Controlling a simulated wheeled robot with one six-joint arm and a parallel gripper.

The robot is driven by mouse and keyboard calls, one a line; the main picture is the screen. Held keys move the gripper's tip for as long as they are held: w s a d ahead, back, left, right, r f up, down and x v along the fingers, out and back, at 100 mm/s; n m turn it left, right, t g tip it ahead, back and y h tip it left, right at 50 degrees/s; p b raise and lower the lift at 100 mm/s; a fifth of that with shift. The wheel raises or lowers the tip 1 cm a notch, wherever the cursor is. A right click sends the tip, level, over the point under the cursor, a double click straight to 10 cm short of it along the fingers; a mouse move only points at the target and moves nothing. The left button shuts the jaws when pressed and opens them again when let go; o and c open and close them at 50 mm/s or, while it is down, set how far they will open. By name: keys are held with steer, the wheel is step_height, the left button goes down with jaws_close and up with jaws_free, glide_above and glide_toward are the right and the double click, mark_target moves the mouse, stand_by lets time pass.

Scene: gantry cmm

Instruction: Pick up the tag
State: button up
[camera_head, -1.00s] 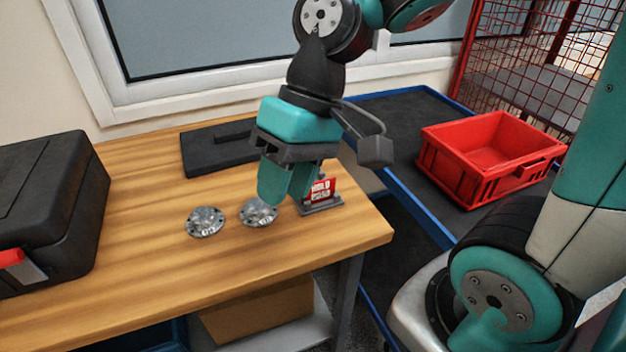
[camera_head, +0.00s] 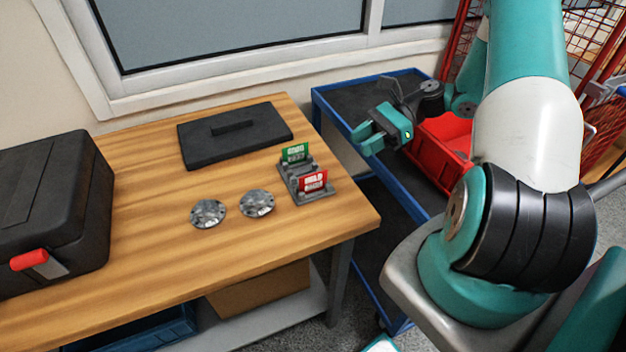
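Two tags stand upright in a grey slotted holder (camera_head: 318,194) near the table's right edge. The green tag (camera_head: 295,153) is in the rear slot and the red tag (camera_head: 313,181), with white lettering, is in the front slot. My gripper (camera_head: 361,139) is off to the right of the holder, above the blue-edged cart and pointing left. Its two teal fingers look apart, with nothing seen between them. Both tags are clear of the gripper.
Two round metal flanges (camera_head: 208,213) (camera_head: 257,203) lie left of the holder. A flat black plate with a handle (camera_head: 235,142) lies behind, and a black case (camera_head: 50,210) stands at left. A red crate (camera_head: 430,163) sits on the cart (camera_head: 345,103), partly hidden by my arm.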

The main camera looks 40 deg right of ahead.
steer(key=p, duration=0.1)
glide_toward(313, 174)
steer(key=x, duration=0.3)
steer(key=shift+a, duration=0.45)
steer(key=p+x, duration=0.1)
steer(key=x, duration=0.2)
steer(key=f+p+x, duration=0.1)
steer(key=x, duration=0.2)
steer(key=shift+w, duration=0.15)
jaws_close()
